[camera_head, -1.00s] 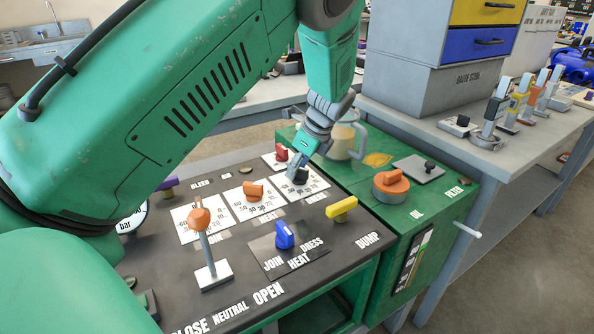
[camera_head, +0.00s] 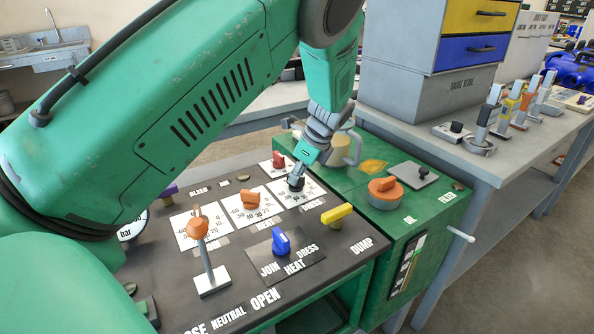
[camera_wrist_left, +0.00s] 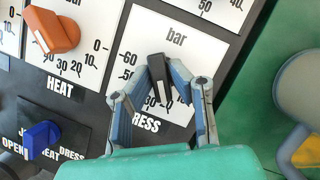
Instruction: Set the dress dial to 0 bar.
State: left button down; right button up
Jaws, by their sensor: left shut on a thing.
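The dress dial is a black knob (camera_wrist_left: 160,82) on a white scale card marked "bar", above the word DRESS on the dark panel. It also shows in the head view (camera_head: 296,183), partly covered by the gripper. My left gripper (camera_wrist_left: 164,70) has its two fingers closed on either side of the black knob. In the head view my left gripper (camera_head: 299,175) reaches down onto the dial from above. In the wrist view the knob is slightly tilted, its lower end near the 30 and 20 marks. Its exact reading is unclear. My right gripper is out of view.
The orange heat dial (camera_wrist_left: 52,30) sits left of the dress dial. The red knob (camera_head: 279,160), blue selector (camera_head: 281,240), yellow dump handle (camera_head: 337,214) and orange-topped lever (camera_head: 198,230) stand nearby. A jug (camera_head: 343,148) is behind, on the green unit.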

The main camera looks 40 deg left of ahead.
pick_arm(q)
jog(key=n+p, duration=0.1)
jog(key=n+g+p, duration=0.1)
jog(key=p, duration=0.1)
jog(key=n+p, duration=0.2)
jog(key=shift+s+a+g+h, duration=0.25)
jog(key=shift+a+g+h, duration=0.05)
jog(key=shift+a, duration=0.05)
jog(key=shift+n+g+h+p, duration=0.3)
jog(key=shift+n+p, duration=0.55)
jog(key=shift+n, duration=0.15)
jog(key=n+p, duration=0.1)
jog(key=n, duration=0.1)
jog(key=shift+f+n+g+h, duration=0.15)
jog(key=shift+n+g+h, duration=0.15)
jog(key=shift+h, duration=0.1)
jog(key=shift+n+h+p, duration=0.3)
jog(key=shift+n+h, duration=0.1)
jog(key=shift+n, duration=0.9)
jog(key=shift+f, duration=0.1)
jog(key=c, duration=1.5)
grip_release()
jog(key=shift+c, duration=0.2)
jog(key=shift+a, duration=0.1)
